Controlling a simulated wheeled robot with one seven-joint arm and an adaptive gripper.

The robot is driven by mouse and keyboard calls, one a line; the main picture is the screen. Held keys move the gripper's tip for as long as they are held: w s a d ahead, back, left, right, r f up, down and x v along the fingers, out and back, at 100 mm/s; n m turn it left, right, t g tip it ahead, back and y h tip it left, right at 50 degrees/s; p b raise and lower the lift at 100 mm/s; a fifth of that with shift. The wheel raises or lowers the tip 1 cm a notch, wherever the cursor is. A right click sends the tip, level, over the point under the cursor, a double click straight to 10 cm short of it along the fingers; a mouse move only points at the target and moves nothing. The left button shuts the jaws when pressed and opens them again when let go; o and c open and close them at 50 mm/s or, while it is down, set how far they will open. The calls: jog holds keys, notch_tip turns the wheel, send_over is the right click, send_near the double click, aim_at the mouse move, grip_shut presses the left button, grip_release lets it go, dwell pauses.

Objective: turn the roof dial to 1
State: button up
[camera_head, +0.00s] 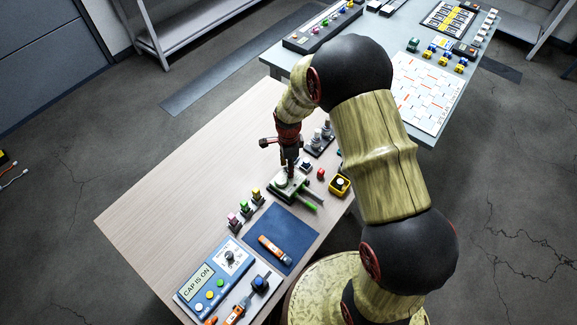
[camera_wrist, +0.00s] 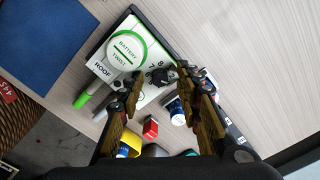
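The roof plate (camera_head: 273,186) lies on the wooden table below my gripper (camera_head: 288,172). In the wrist view the plate (camera_wrist: 104,52) is white with the word ROOF, and carries a round white battery cap with a green ring (camera_wrist: 124,52). The black roof dial (camera_wrist: 160,77) sits beside the cap, with a few printed digits near it. My gripper (camera_wrist: 162,82) is open, its two fingers apart on either side of the dial. I cannot tell whether they touch it. The dial's setting is too small to read.
A blue panel (camera_head: 212,281) with a "CAP IS ON" display and a knob stands at the table's front. A blue mat (camera_head: 281,225) holds an orange tool (camera_head: 274,250). Small coloured parts and a yellow-based button (camera_head: 340,185) stand close around the plate. The table's left side is clear.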

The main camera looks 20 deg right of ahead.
jog(key=shift+c, duration=1.2)
grip_shut()
jog(key=shift+n, duration=0.4)
jog(key=n+p, duration=0.2)
jog(key=n, duration=0.3)
jog(key=shift+r+n, duration=0.1)
jog(key=shift+n, duration=0.2)
jog(key=n+p, duration=0.1)
jog(key=n, duration=0.5)
jog(key=shift+n, duration=0.3)
jog(key=shift+o, duration=0.6)
grip_release()
